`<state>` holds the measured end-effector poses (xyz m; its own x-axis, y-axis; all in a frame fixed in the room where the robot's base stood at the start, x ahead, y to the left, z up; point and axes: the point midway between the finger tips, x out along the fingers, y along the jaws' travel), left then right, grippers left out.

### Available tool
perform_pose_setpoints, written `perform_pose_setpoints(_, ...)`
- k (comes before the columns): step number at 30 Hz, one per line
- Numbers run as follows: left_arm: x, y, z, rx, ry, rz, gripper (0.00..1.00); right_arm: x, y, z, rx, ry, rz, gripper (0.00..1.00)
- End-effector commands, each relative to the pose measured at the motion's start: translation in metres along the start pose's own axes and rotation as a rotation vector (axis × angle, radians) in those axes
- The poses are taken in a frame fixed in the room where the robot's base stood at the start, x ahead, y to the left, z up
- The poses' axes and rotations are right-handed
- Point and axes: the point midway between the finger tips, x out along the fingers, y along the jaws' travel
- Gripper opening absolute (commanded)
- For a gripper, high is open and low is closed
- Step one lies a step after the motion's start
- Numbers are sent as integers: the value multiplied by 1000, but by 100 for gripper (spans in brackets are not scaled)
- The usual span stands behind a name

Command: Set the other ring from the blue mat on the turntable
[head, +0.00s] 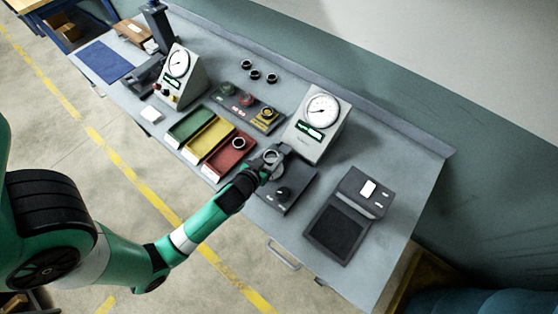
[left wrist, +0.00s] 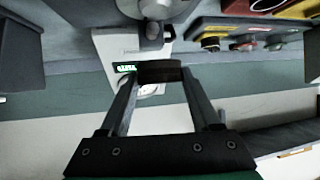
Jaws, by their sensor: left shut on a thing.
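My left gripper (head: 277,157) is over the turntable station between the red tray and the right gauge box. In the left wrist view its fingers (left wrist: 160,74) are shut on a dark ring (left wrist: 160,71), seen nearly edge-on. The turntable (left wrist: 152,8) shows as a pale round disc at the top of that view, partly cut off. In the head view the gripper partly covers it. I cannot tell whether the ring touches the turntable. The blue mat (head: 103,62) at the far left looks bare. My right gripper is out of view.
A ring (head: 239,143) lies in the red tray (head: 222,164). Several dark rings (head: 255,75) lie at the back. A dark scale (head: 340,225) stands at right.

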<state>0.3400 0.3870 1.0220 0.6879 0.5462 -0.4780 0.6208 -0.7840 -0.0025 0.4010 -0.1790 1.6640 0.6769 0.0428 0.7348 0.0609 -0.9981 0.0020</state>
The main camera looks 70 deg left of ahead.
Motion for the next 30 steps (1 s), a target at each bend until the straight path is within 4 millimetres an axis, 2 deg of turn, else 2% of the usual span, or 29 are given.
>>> perform_pose_setpoints(11, 5, -2, 7, -3, 1, -4, 2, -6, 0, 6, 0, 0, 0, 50)
perform_pose_setpoints(30, 31, -2, 55, -3, 2, -3, 2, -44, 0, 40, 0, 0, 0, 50)
